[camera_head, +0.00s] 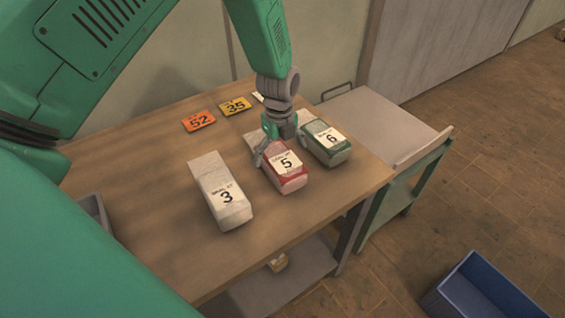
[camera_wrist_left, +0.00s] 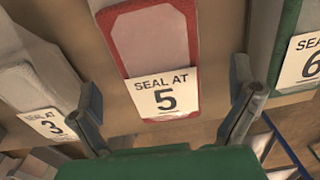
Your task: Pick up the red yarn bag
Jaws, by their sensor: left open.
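The red yarn bag (camera_head: 287,180) lies on the wooden table between two other bags, with a white label reading 5. It also fills the middle of the left wrist view (camera_wrist_left: 150,42), showing a red border, a pale panel and its "SEAL AT 5" label. My left gripper (camera_head: 278,143) is open over the far part of the red bag. In the left wrist view, the fingers of my left gripper (camera_wrist_left: 166,88) stand apart, one on each side of the bag. Whether they touch it I cannot tell. My right gripper is not in view.
A white bag labelled 3 (camera_head: 219,190) lies to the left and a green bag labelled 6 (camera_head: 327,145) close to the right. Orange card 52 (camera_head: 198,121) and yellow card 35 (camera_head: 235,106) lie behind. A grey cart (camera_head: 365,125) and blue bin (camera_head: 480,290) stand right.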

